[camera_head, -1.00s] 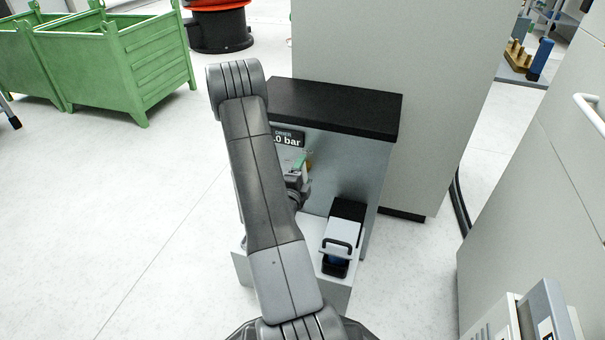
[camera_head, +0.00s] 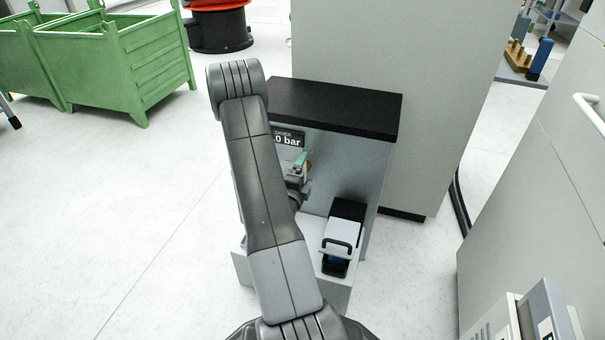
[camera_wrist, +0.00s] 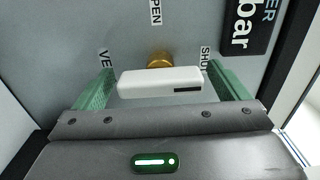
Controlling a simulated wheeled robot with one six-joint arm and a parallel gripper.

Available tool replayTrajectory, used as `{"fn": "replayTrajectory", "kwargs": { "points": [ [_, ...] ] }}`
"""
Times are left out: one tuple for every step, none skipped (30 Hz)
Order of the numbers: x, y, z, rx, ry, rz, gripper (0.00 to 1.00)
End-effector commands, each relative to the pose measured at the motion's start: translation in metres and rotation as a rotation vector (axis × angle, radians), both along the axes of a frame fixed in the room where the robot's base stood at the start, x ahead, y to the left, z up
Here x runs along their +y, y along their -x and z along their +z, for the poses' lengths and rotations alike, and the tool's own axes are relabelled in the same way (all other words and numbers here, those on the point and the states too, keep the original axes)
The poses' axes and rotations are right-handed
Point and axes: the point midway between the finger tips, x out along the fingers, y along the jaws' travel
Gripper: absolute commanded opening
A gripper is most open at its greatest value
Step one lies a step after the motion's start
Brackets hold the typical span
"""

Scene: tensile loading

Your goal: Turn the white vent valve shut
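The white vent valve's bar-shaped handle (camera_wrist: 160,82) lies level across the wrist view, in front of a brass hub (camera_wrist: 160,60) on a grey panel. A dark slot marks its right end. Lettering around the hub reads OPEN at the top and SHUT (camera_wrist: 205,62) at the right; a partly hidden label starting "VE" (camera_wrist: 104,60) is at the left. My gripper (camera_wrist: 160,85) is open, its green fingers standing just beyond the handle's two ends. In the head view my gripper (camera_head: 299,164) is at the cabinet's front panel; my arm hides most of the valve there.
The grey cabinet (camera_head: 345,160) has a black top and a display reading ".0 bar" (camera_head: 288,138), partly covered by my arm. A grey and black device with a handle (camera_head: 341,236) stands on its lower ledge. Green crates (camera_head: 120,65) stand at the left; open floor lies between.

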Motion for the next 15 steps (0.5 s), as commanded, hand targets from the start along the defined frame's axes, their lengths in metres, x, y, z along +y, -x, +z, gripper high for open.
{"fn": "replayTrajectory", "kwargs": {
  "points": [
    [0.0, 0.0, 0.0, 0.0, 0.0, 0.0, 0.95],
    [0.0, 0.0, 0.0, 0.0, 0.0, 0.0, 0.95],
    [0.0, 0.0, 0.0, 0.0, 0.0, 0.0, 0.95],
    [0.0, 0.0, 0.0, 0.0, 0.0, 0.0, 0.95],
    [0.0, 0.0, 0.0, 0.0, 0.0, 0.0, 0.95],
    [0.001, 0.001, 0.0, 0.0, 0.0, 0.001, 0.95],
    [0.001, 0.002, 0.0, 0.0, 0.0, 0.001, 0.95],
    [0.002, 0.004, 0.0, 0.001, 0.001, 0.001, 0.95],
    [0.003, 0.007, 0.0, 0.002, 0.0, 0.002, 0.95],
    [0.004, 0.01, 0.0, 0.003, 0.0, 0.002, 0.95],
    [0.006, 0.014, 0.0, 0.003, 0.001, 0.002, 0.95],
    [0.008, 0.021, 0.0, 0.004, 0.002, 0.003, 0.95],
    [0.01, 0.026, 0.001, 0.006, 0.002, 0.004, 0.95],
    [0.012, 0.032, 0.001, 0.005, 0.003, 0.005, 0.95],
    [0.015, 0.041, 0.0, 0.006, 0.003, 0.005, 0.95]
  ]
}}
